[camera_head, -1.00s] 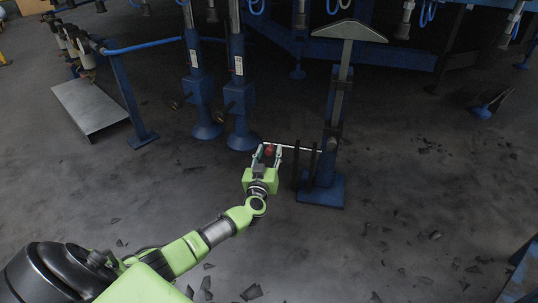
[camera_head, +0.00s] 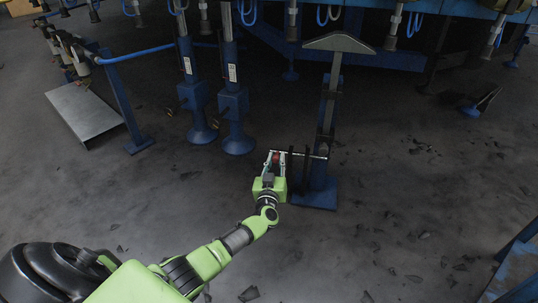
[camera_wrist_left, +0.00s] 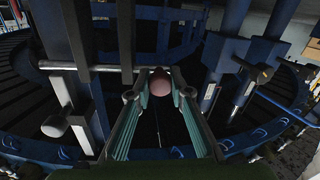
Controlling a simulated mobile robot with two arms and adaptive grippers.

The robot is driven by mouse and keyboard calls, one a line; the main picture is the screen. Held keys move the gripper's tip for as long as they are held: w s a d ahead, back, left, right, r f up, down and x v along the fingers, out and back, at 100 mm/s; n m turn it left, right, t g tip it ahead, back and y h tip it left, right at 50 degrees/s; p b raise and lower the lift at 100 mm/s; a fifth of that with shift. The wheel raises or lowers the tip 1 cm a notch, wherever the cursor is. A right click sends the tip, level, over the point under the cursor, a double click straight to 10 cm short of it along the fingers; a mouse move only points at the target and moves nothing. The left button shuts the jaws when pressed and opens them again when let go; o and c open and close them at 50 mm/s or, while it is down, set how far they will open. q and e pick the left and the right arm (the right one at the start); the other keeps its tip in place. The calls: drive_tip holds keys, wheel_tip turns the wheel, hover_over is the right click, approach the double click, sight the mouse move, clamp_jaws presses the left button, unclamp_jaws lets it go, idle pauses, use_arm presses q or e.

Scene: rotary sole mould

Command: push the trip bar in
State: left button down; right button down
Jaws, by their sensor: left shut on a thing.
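The trip bar (camera_head: 299,154) is a thin, pale horizontal rod that crosses the blue stand's post (camera_head: 321,168) and sticks out to its left. It has a red ball knob (camera_head: 275,158) at its left end. My left gripper (camera_head: 274,162) is shut on the knob, left of the post. In the left wrist view, the knob (camera_wrist_left: 160,83) shows as a pinkish ball between the teal fingers, and the rod (camera_wrist_left: 95,68) runs off to the left. The fingers partly hide the knob in the head view. My right gripper is not in view.
Two dark upright plates (camera_head: 298,163) stand between my gripper and the post. Two blue columns (camera_head: 237,125) rise behind to the left. A grey sloped plate (camera_head: 84,111) lies further left. Blue machinery fills the back. The floor in front is open, with dark scraps.

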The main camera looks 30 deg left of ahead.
use_arm(q)
drive_tip(key=shift+w+d, duration=0.1)
drive_tip(key=shift+d, duration=0.15)
drive_tip(key=c, duration=1.8)
unclamp_jaws()
drive_tip(key=shift+d, duration=0.1)
drive_tip(key=shift+s+d, duration=0.15)
drive_tip(key=shift+s, duration=0.2)
drive_tip(key=v, duration=0.7)
drive_tip(key=shift+s, duration=0.15)
